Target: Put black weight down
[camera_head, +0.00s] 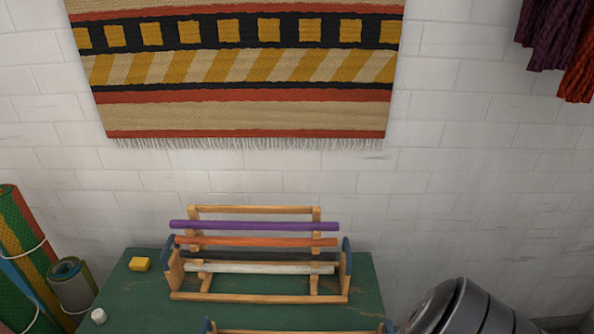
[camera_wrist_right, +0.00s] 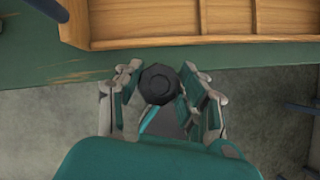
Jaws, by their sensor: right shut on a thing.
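The black weight (camera_wrist_right: 158,84) shows in the right wrist view as a dark, many-sided piece. It sits between the fingers of my right gripper (camera_wrist_right: 160,88), which is shut on it. The gripper is near the front edge of the green table (camera_wrist_right: 50,62); the height of the weight above the table or floor is hard to tell. In the head view the green table (camera_head: 150,305) is at the bottom, and neither gripper shows there. A grey, rounded part of my own arm is at the bottom right.
A wooden rack (camera_head: 260,297) with coloured rods stands on the table. A yellow block (camera_head: 139,264) and a white piece (camera_head: 98,316) lie on its left. A wooden tray (camera_wrist_right: 190,42) lies ahead of the gripper. Rolled rugs (camera_head: 25,250) stand at the left.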

